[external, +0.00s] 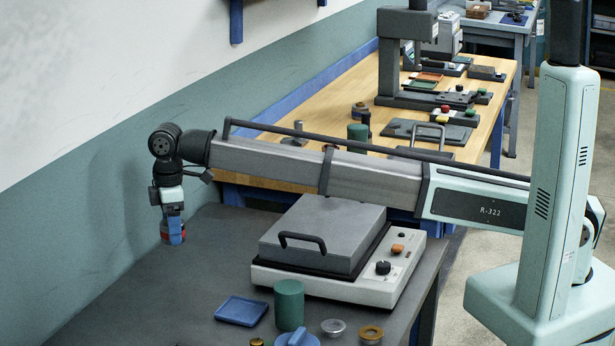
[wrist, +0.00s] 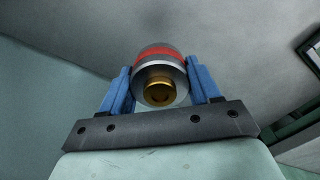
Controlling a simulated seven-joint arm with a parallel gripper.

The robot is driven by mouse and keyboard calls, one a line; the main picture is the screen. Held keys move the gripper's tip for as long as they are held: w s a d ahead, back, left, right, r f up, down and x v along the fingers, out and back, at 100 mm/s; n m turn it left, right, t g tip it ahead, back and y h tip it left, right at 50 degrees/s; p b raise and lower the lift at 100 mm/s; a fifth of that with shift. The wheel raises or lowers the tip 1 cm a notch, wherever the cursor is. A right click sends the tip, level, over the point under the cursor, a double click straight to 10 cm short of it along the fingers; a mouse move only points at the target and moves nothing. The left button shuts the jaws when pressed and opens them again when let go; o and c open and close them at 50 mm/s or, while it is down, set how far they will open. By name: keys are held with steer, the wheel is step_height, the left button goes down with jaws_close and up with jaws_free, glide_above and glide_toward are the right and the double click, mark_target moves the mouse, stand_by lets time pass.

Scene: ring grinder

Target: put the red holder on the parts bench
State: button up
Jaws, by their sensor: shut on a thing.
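My gripper (external: 174,238) points down at the left in the external view, with its blue fingers shut on the red holder. The red holder (external: 165,227) is a short metal cylinder with a red band; a blue finger hides part of it there. In the wrist view, the red holder (wrist: 158,55) sits between both fingers (wrist: 160,85), with a brass centre facing the camera. It appears held above the wall-side edge of the dark grey bench (external: 180,290); its height is hard to tell. A wooden-topped bench (external: 345,97) stands behind. Neither bench shows a label.
A grey box-shaped machine (external: 325,232) with a handle stands on the grey bench. A blue tray (external: 241,310), a green cylinder (external: 289,305), a blue lidded part (external: 297,339) and small rings stand near its front. The grey bench's left part is clear. A wall (external: 100,170) runs along the left.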

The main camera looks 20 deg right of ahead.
steer(key=w+d+r+m, duration=0.3)
steer(key=w+d, duration=1)
steer(key=d, duration=0.1)
steer(key=w+d+r+m, duration=0.2)
steer(key=w+d, duration=1.1)
steer(key=d, duration=0.2)
steer(key=w+d+r+m, duration=0.1)
steer(key=w+d, duration=0.1)
steer(key=d, duration=0.6)
steer(key=w+d+r+m, duration=0.1)
steer(key=d+r+m, duration=0.1)
steer(key=d, duration=0.6)
steer(key=s+d+m, duration=0.6)
steer(key=m, duration=0.1)
steer(key=shift+s+d, duration=0.15)
steer(key=shift+d, duration=0.2)
steer(key=shift+m, duration=0.3)
steer(key=shift+f, duration=5)
